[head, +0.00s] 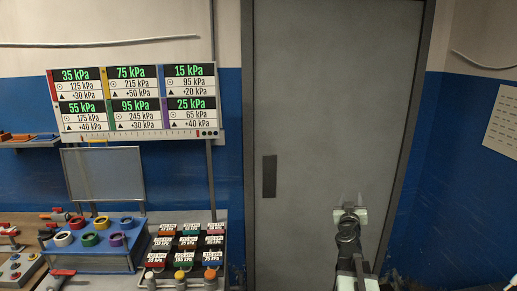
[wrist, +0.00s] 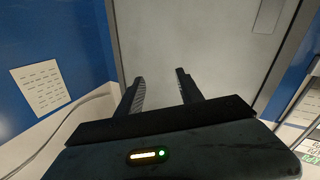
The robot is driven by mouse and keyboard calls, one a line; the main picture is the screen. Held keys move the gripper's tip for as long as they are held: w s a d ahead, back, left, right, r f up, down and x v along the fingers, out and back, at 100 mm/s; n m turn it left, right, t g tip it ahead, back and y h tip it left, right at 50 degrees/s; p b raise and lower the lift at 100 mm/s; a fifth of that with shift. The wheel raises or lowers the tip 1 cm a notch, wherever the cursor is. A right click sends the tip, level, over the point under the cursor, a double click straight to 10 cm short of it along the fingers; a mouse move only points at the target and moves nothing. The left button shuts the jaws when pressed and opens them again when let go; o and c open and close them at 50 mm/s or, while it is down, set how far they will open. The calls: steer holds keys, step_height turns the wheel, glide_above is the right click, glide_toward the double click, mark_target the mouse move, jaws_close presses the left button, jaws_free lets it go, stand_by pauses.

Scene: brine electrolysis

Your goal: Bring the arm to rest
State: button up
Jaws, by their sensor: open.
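My gripper (wrist: 160,90) is open in the wrist view, its two dark fingers apart with nothing between them. In the head view my arm rises at the lower right, and my gripper (head: 349,212) is at its upper end, in front of the grey door (head: 335,110). The door also fills the background beyond the fingers in the wrist view (wrist: 215,40). Whether the fingers touch the door cannot be told.
A pressure board (head: 136,103) hangs on the wall at the left. Below it, a blue rack (head: 95,258) holds several coloured rings, beside a panel of labelled tiles (head: 185,250). A paper sheet (head: 503,122) is on the right wall. The space around my arm looks clear.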

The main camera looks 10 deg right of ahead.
steer(key=w+a+f+n+t+y+b, duration=0.1)
steer(key=w+a+f+n+y, duration=0.15)
steer(key=a, duration=0.45)
steer(key=w+a+f+n+t+y, duration=0.1)
steer(key=w+a+n+y, duration=0.15)
steer(key=a, duration=0.55)
steer(key=a+f+n+g+y+b, duration=0.1)
steer(key=a+f+n+g+y, duration=0.35)
steer(key=a, duration=0.85)
steer(key=a+f+n+g+y+b, duration=0.1)
steer(key=a+f+y, duration=0.55)
steer(key=a, duration=0.65)
steer(key=s+a+f+g+h, duration=0.3)
steer(key=s+f+g, duration=0.3)
steer(key=s+f, duration=0.4)
steer(key=s+d+f+m+g+h, duration=0.1)
steer(key=s+d+f+m+g, duration=0.1)
steer(key=s, duration=0.4)
steer(key=s+d+f+m+g+h, duration=0.1)
steer(key=s+d+f+m+g, duration=0.1)
steer(key=s, duration=0.4)
steer(key=shift+d+m+g+h, duration=0.3)
steer(key=shift+d+m+g, duration=0.55)
steer(key=shift+m, duration=0.4)
steer(key=shift+f, duration=0.1)
